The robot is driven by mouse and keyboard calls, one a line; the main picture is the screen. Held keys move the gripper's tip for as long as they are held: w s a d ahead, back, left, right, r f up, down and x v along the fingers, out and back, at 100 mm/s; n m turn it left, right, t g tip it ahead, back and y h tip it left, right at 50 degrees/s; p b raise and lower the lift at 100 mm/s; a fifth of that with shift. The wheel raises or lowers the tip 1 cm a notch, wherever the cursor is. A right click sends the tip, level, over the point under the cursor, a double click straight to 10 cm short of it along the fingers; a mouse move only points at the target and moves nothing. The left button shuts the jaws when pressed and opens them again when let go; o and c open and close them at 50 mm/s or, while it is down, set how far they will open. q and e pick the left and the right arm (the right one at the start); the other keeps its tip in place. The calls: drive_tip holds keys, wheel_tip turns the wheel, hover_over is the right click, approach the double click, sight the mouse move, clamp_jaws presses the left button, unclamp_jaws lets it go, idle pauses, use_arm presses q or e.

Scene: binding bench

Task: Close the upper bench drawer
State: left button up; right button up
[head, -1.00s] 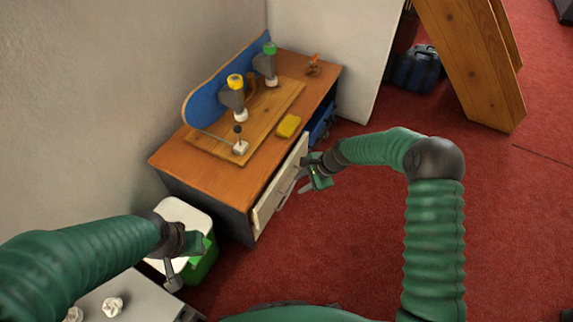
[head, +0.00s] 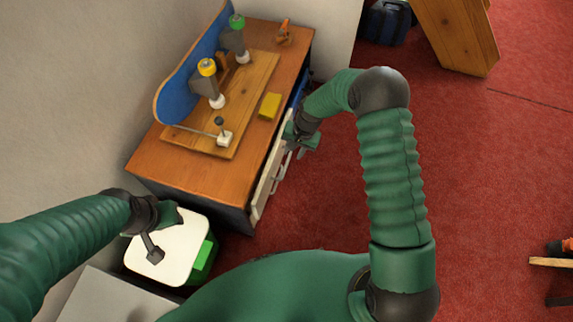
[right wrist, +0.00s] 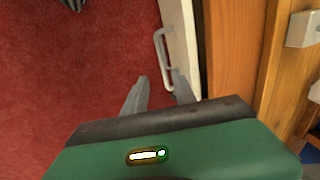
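The bench (head: 190,165) has an orange-brown wooden top against the wall. Its white drawer front (head: 264,185) faces right in the head view, close along the bench edge. In the right wrist view, the drawer front (right wrist: 182,40) has a grey bar handle (right wrist: 161,50), and a narrow dark strip lies between it and the bench top. I cannot tell how far the drawer stands out. My right gripper (head: 300,142) is at the drawer front's far end; its fingers (right wrist: 158,92) are apart and empty, near the handle. My left gripper (head: 162,232) hangs above the white-lidded bin; its fingers are unclear.
On the bench are a wooden board (head: 250,85) with clamp-like tools, a yellow block (head: 270,105) and a small orange object (head: 284,32). A white-lidded bin (head: 185,250) stands beside the bench's near end. Red carpet (head: 480,150) at right is mostly clear.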

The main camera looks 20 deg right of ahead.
sight(286, 166)
drive_tip(key=f+b, duration=0.1)
drive_tip(key=f, duration=0.2)
drive_tip(key=a+f+b, duration=0.1)
drive_tip(key=f, duration=0.3)
drive_tip(key=w+a+f+b, duration=0.1)
drive_tip(key=f, duration=0.2)
drive_tip(key=shift+w+a+f+b, duration=0.1)
drive_tip(key=shift+f+b, duration=0.1)
drive_tip(key=shift+b, duration=0.2)
clamp_jaws()
idle(0.6)
